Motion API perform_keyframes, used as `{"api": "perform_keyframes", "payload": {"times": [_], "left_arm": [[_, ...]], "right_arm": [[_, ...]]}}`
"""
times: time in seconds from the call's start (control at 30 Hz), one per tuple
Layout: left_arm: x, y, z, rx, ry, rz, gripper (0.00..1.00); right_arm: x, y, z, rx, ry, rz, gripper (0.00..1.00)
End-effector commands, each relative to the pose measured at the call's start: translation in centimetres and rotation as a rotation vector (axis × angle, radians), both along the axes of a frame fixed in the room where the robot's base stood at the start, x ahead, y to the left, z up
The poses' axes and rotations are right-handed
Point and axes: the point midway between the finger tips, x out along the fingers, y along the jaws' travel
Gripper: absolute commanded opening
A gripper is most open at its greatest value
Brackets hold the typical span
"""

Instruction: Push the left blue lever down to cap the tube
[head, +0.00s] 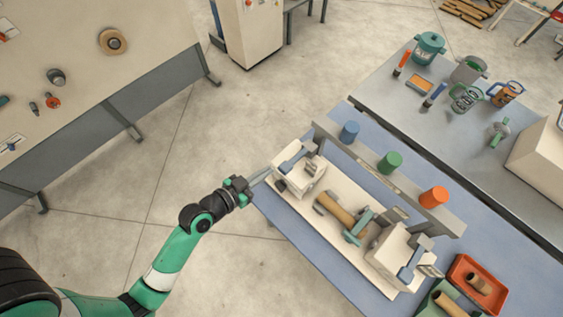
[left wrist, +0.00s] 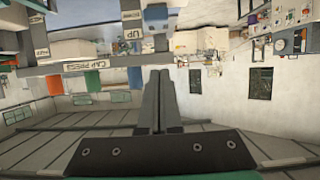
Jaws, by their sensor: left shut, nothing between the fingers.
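In the head view the left blue lever (head: 296,160) sits on top of the white press block (head: 302,182) at the left end of the white winder base. A tan tube (head: 334,207) lies on the winder between the two end blocks. My left gripper (head: 264,178) is shut and empty, pointing at the left block from its left side, and the lever stands a little beyond its tips. In the left wrist view the shut fingers (left wrist: 158,100) are in the middle, below a "CAP PRESS" label (left wrist: 87,65) and an "UP" plate (left wrist: 131,35). Contact with the lever cannot be told. My right gripper is not in view.
A second blue lever (head: 410,264) is on the right block. Blue (head: 349,131), green (head: 390,161) and orange (head: 433,196) cylinders stand along a rail behind the winder. An orange tray (head: 478,287) sits at the right. Open floor lies left of the blue-topped bench.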

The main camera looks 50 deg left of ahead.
Motion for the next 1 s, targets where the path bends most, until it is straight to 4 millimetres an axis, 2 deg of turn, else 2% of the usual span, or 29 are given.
{"api": "perform_keyframes", "payload": {"times": [0.37, 0.5, 0.6, 1.0], "left_arm": [[7.6, 0.1, -2.9, 0.000, -0.003, -0.002, 0.00], [7.3, 0.2, -5.5, 0.000, 0.002, 0.000, 0.00], [7.2, 0.1, -6.5, 0.000, 0.000, 0.000, 0.00], [7.1, 0.2, -6.9, 0.001, -0.001, 0.000, 0.00]], "right_arm": [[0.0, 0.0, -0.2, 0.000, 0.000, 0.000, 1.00], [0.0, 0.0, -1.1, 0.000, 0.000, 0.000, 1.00], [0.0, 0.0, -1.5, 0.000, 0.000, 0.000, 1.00], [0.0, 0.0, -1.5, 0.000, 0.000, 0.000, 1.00]]}}
